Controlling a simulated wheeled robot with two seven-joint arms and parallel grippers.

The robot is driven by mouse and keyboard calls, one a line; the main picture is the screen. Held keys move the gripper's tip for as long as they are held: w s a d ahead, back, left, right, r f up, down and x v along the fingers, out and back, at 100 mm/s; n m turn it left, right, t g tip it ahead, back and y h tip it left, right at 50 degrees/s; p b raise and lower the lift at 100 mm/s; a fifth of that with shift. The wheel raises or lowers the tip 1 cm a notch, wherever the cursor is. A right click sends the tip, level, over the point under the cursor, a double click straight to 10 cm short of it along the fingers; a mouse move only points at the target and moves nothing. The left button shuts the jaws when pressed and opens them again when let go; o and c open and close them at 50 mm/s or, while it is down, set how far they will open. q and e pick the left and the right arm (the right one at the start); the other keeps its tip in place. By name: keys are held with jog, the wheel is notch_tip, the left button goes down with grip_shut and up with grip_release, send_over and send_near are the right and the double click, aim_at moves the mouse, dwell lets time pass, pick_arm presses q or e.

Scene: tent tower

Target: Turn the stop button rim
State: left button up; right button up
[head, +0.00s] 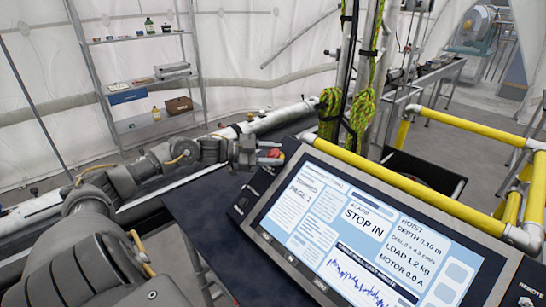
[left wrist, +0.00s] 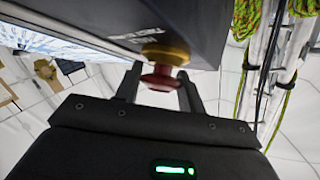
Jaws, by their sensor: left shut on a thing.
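The stop button (head: 274,153) is a red knob at the upper left corner of the tilted control panel (head: 370,225). In the left wrist view the red stop button (left wrist: 160,81) sits on a yellow collar (left wrist: 166,54) on the panel's dark side. My left gripper (head: 265,153) reaches in from the left and is shut on the stop button's rim. Its two fingers (left wrist: 160,88) stand on either side of the red rim. The far sides of the rim are hidden. My right gripper is not in view.
The panel screen shows "STOP IN" and hoist readings. Yellow railings (head: 425,200) run behind and right of the panel. Green ropes (head: 360,110) hang on upright poles. A metal shelf (head: 145,85) with small items stands at the back left. A dark tabletop (head: 205,215) lies below my left arm.

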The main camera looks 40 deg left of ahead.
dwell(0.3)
pick_arm(q)
jog(key=o, duration=1)
jog(key=shift+s+a+f, duration=0.1)
jog(key=shift+s+a, duration=0.2)
jog(key=shift+s, duration=0.05)
jog(key=shift+b+v, duration=0.6)
jog(key=shift+v, duration=4.35)
